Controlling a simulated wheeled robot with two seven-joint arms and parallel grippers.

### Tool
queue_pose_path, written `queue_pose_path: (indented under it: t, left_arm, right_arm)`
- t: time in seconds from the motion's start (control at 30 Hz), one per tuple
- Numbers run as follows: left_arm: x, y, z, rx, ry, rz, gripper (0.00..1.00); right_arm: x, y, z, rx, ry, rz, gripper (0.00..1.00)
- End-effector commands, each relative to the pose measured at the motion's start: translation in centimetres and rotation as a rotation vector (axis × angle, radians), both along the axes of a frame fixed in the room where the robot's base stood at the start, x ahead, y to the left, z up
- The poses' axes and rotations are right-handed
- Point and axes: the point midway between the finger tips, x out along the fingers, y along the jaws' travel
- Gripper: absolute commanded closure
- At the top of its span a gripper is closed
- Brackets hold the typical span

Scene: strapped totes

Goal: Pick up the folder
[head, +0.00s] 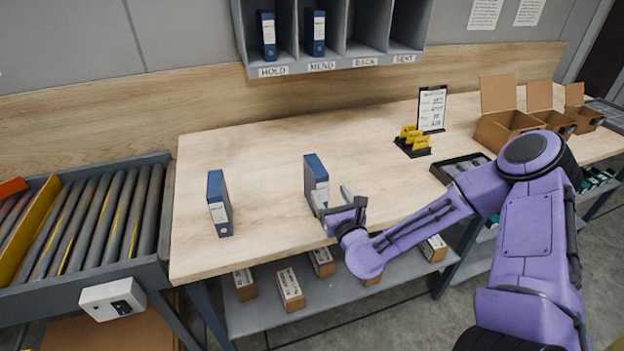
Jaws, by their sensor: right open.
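Two blue folders with white spine labels stand upright on the wooden table (262,250). One folder (219,203) is at the left of the table, clear of my arm. The other folder (315,177) is near the middle, right at my right gripper. My right gripper (333,202) is open, with its fingers at the lower part of this folder; whether they touch it I cannot tell. The gripper hides part of the folder's lower right side. My left gripper is not in view.
A wall shelf (330,66) labelled HOLD, MEND, BACK and SENT holds two more blue folders. A sign (432,108), yellow cards (412,140), a dark tray (458,165) and open cardboard boxes (507,125) stand to the right. A roller conveyor (92,225) adjoins on the left.

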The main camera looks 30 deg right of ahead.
Motion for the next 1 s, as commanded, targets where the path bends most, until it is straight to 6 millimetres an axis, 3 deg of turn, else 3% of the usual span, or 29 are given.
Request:
queue_pose_path:
  t: [0.43, 0.73, 0.77, 0.93, 1.0]
  left_arm:
    - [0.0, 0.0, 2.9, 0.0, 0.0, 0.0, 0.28]
    - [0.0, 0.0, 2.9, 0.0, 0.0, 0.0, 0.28]
    - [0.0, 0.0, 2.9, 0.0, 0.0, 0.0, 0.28]
    - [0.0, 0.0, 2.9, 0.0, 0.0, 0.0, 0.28]
    - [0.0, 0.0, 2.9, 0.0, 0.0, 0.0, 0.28]
  right_arm:
    - [7.1, -1.0, -0.2, -0.008, 0.008, 0.012, 0.28]
    - [7.9, -1.3, -0.5, -0.004, 0.008, 0.009, 0.28]
    - [7.9, -1.3, -0.5, -0.004, 0.007, 0.009, 0.34]
    - [7.9, -1.3, -0.5, -0.004, 0.007, 0.009, 0.9]
    - [7.9, -1.3, -0.4, -0.005, 0.006, 0.009, 0.91]
